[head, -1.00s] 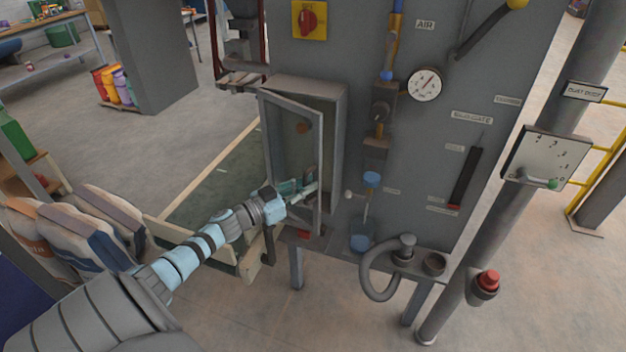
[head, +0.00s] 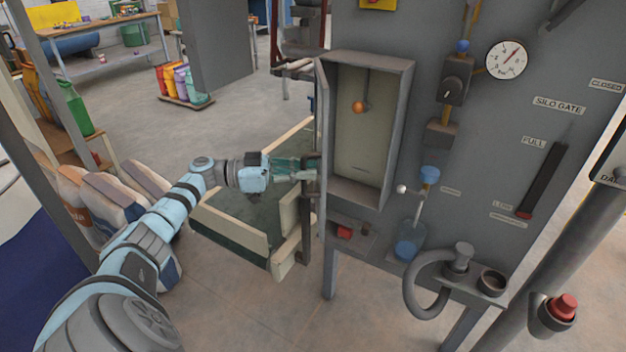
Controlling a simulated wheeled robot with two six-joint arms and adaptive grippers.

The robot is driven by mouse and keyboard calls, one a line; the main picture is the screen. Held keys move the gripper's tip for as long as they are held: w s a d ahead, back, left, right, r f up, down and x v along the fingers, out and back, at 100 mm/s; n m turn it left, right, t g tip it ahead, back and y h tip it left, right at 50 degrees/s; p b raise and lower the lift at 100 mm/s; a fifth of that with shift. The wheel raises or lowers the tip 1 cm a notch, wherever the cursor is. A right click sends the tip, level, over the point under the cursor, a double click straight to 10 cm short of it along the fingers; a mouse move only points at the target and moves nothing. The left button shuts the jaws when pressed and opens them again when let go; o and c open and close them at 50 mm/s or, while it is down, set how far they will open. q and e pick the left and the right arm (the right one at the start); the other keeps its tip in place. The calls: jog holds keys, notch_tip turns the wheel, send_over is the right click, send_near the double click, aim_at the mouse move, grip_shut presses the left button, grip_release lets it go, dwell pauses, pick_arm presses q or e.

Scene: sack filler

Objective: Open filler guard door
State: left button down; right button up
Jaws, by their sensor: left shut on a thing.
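The filler guard door (head: 321,115) is a narrow grey framed panel on the left side of the grey guard box (head: 400,130). It stands swung out and shows nearly edge-on, so the box front is uncovered. Inside the open box an orange ball on a short lever (head: 358,107) hangs against the pale back wall. My left gripper (head: 308,170) reaches in from the left and is shut at the door's lower outer part. The fingers and door edge overlap there, so the handle itself is hard to make out. My right gripper is not in view.
Below and left is a low cream-edged frame (head: 235,228). Filled sacks (head: 115,195) stand beside my left arm.

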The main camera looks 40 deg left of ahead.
pick_arm(q)
jog(key=shift+s+a+b, duration=0.35)
jog(key=shift+a+b, duration=0.15)
jog(key=shift+a, duration=0.25)
jog(key=shift+s+a+b, duration=0.4)
jog(key=shift+a+b, duration=0.05)
jog(key=shift+a, duration=0.3)
jog(key=shift+s+a+b, duration=0.35)
jog(key=shift+a+b, duration=0.15)
jog(key=shift+a, duration=0.25)
jog(key=c, duration=1.7)
grip_release()
jog(key=shift+o, duration=0.2)
jog(key=v, duration=0.7)
jog(key=shift+s, duration=0.2)
jog(key=shift+a, duration=0.2)
